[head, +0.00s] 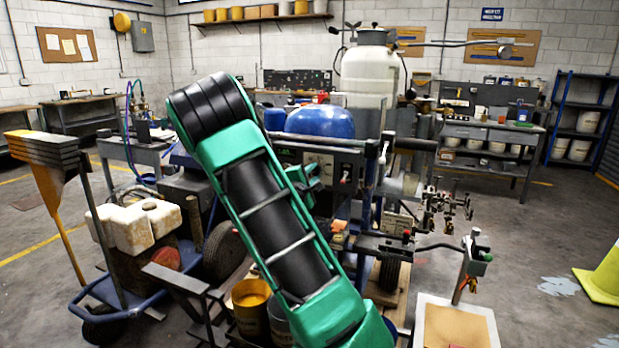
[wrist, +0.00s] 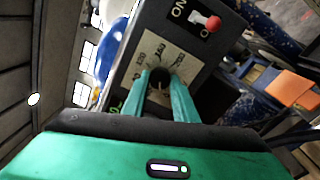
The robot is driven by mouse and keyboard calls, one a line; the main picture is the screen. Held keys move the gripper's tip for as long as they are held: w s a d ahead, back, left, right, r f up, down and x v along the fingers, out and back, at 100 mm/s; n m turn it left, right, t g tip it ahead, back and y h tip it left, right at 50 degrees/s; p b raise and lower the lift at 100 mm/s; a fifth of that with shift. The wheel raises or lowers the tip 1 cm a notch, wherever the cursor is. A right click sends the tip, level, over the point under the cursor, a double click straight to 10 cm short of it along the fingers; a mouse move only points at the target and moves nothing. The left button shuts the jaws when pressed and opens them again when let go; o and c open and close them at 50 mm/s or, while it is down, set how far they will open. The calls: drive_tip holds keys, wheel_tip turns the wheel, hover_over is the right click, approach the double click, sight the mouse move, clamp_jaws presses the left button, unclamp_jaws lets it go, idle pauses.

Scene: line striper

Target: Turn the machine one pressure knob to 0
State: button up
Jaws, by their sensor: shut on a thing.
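In the wrist view, a black round knob (wrist: 159,77) sits on a pale dial plate (wrist: 148,50) with printed marks around it, on a dark control panel. My gripper (wrist: 164,82) has its two green fingers on either side of the knob, shut on it. The knob's pointer and setting are too small and covered to read. In the head view, the line striper's control panel (head: 318,163) stands behind my green and black arm. My fingertips are hard to make out there, partly hidden by the arm.
A red-tipped toggle switch (wrist: 212,22) sticks out of the panel close to the dial. A blue tank (head: 320,122) and a large white tank (head: 368,75) rise behind the panel. A cart with white jugs (head: 135,226) stands at left. Open floor lies at right.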

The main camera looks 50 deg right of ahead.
drive_tip(key=shift+s+f+n, duration=0.1)
drive_tip(key=shift+f+n, duration=0.05)
drive_tip(key=shift+n, duration=1.35)
drive_tip(key=o, duration=1.1)
drive_tip(key=shift+f, duration=0.1)
drive_tip(key=shift+c, duration=0.2)
drive_tip(key=shift+a, duration=0.35)
drive_tip(key=v, duration=1)
